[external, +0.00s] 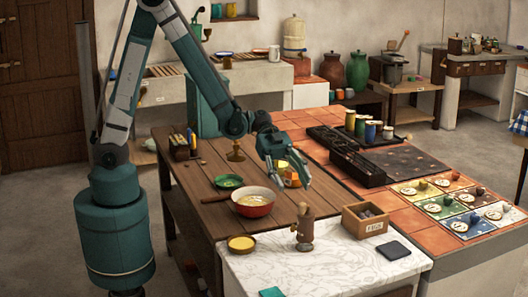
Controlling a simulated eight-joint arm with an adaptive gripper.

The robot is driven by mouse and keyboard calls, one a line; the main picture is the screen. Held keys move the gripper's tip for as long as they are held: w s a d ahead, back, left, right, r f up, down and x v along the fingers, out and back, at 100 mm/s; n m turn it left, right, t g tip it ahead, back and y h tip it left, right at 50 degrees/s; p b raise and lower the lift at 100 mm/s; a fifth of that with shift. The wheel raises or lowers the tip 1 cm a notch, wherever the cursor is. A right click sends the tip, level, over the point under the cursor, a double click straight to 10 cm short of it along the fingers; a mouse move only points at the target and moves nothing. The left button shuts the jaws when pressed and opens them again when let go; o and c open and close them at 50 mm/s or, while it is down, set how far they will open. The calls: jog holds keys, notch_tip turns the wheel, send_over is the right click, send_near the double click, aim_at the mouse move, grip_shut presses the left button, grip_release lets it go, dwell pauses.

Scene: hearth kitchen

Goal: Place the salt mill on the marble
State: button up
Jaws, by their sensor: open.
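The white marble slab (350,270) covers the front end of the worktable. A brown mill-like piece (305,229) with a grey lower part stands upright on it, near its back edge; I cannot tell for sure whether this is the salt mill. My gripper (291,182) is open above the wooden part of the table, behind the marble, with its fingers pointing down. An amber-orange object (292,177) shows just behind or between the fingers and is partly hidden. I cannot tell whether the fingers touch it. A brass piece (235,153) stands farther back on the wood.
A red pan (254,207) with a dark handle and a green dish (228,182) lie left of my gripper. A yellow dish (241,243), a wooden box (367,221) and a dark square (393,250) sit around the marble. The marble's front middle is bare.

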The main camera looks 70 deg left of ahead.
jog(key=shift+a+r, duration=0.1)
jog(key=shift+a, duration=0.05)
dwell(0.8)
jog(key=s+a+r+n+t+y, duration=0.2)
jog(key=s+a+n+y, duration=0.2)
jog(key=a, duration=0.9)
jog(key=s+a+r+n+t+y, duration=0.2)
jog(key=a+n, duration=0.6)
jog(key=a, duration=0.4)
jog(key=s+a+r+n+t+y, duration=0.3)
jog(key=s+a+n+y, duration=0.3)
jog(key=a, duration=0.7)
jog(key=shift+s+a+r+y, duration=0.35)
jog(key=shift+s+r+y, duration=0.25)
jog(key=shift+r+y, duration=0.15)
